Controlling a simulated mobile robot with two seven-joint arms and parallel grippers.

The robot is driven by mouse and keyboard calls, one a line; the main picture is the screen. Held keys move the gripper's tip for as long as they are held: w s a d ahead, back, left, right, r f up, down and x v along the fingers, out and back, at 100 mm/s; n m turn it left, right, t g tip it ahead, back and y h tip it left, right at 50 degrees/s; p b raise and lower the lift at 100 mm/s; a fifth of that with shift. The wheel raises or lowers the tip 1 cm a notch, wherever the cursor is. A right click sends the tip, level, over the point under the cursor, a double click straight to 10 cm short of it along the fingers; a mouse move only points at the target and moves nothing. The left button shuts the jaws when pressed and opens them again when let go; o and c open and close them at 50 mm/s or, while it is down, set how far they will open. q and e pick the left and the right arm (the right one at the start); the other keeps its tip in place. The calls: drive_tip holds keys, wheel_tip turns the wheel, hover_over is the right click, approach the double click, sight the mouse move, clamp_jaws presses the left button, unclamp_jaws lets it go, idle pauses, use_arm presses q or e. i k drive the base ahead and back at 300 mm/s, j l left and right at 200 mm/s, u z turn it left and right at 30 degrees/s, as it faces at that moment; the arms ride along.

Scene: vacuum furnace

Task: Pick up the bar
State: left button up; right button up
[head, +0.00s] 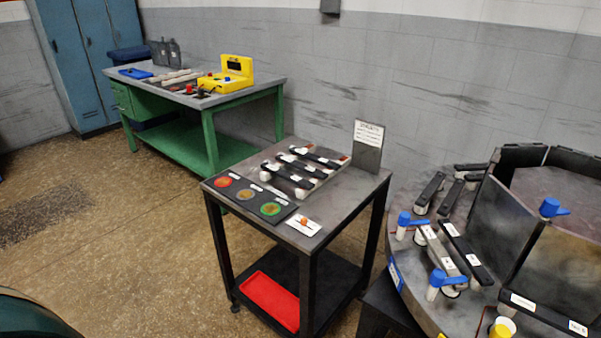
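Several dark bars with pale labels (293,180) lie side by side on pale supports on top of a small dark cart (347,205). More dark bars lie on the round furnace table at the right, among them a long one (466,252) and a shorter one (430,190). I cannot tell which of these is the task's bar. Neither of my grippers is in view.
A board with red, brown and green discs (249,198) lies on the cart's front. A sign (368,145) stands at its back corner. A red tray (270,300) is on the lower shelf. A green workbench (187,148) stands behind. Floor left of the cart is clear.

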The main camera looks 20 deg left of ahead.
sight(308, 185)
drive_tip(key=u, duration=0.8)
drive_tip(key=i+j+z, duration=0.1)
drive_tip(key=j, duration=0.25)
drive_tip(key=i+j+z, duration=0.15)
drive_tip(key=j, duration=0.2)
drive_tip(key=i+j+z, duration=0.1)
drive_tip(key=j, duration=0.3)
drive_tip(key=i, duration=0.05)
